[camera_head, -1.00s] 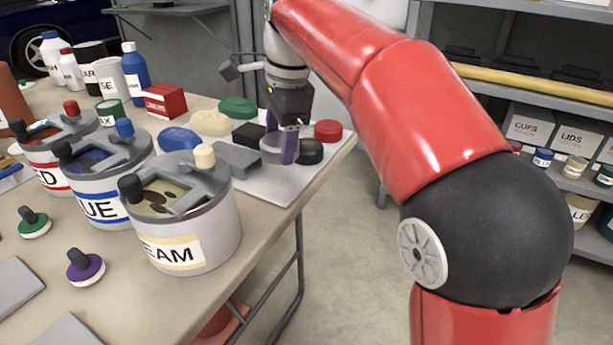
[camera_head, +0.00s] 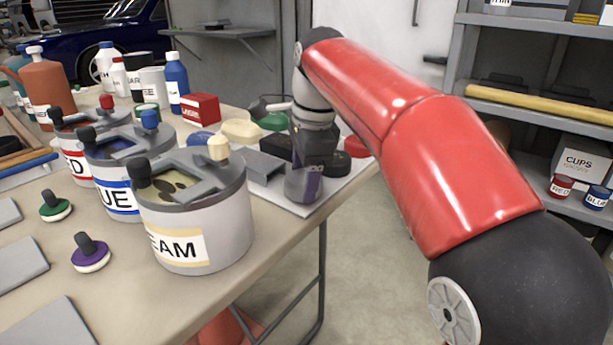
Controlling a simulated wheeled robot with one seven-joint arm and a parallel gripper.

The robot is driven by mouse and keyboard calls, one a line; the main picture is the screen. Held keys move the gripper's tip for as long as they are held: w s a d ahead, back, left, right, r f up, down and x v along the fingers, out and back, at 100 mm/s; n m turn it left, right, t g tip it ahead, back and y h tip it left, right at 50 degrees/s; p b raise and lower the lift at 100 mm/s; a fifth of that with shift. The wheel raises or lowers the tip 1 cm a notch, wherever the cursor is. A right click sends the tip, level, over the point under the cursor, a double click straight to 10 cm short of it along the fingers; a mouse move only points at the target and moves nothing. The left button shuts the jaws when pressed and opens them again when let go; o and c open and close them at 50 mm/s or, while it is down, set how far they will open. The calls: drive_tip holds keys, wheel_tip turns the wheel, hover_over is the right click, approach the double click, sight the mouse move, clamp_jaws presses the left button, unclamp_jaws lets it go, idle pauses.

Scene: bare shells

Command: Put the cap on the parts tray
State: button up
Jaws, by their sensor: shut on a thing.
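My gripper (camera_head: 308,178) points down over the near right part of the pale parts tray (camera_head: 343,184). It is shut on a grey round cap (camera_head: 294,187), whose side shows beside the purple finger. The cap is at the near edge of the tray in the picture; I cannot tell whether its underside touches the tray. The far side of the cap and the other finger are mostly hidden.
The cream-labelled pot (camera_head: 196,220) stands left of the tray. The table edge is close on the right.

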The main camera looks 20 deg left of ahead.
drive_tip(key=o, duration=1)
drive_tip(key=shift+o, duration=0.2)
wheel_tip(320, 180, up, 12)
drive_tip(key=d+p, duration=0.2)
drive_tip(key=p, duration=0.2)
drive_tip(key=s+d+n+t, duration=0.1)
drive_tip(key=s+d+n, duration=0.1)
drive_tip(key=d, duration=0.6)
drive_tip(key=s+d+f+n+t+h, duration=0.1)
drive_tip(key=s+d+f+n+t, duration=0.2)
drive_tip(key=s+d+f+n, duration=0.7)
drive_tip(key=s+d+f, duration=0.7)
drive_tip(key=d+f, duration=0.2)
drive_tip(key=f, duration=0.2)
drive_tip(key=shift+s+d+t+h, duration=0.15)
drive_tip(key=shift+d+t+h, duration=0.2)
drive_tip(key=shift+t+h, duration=0.05)
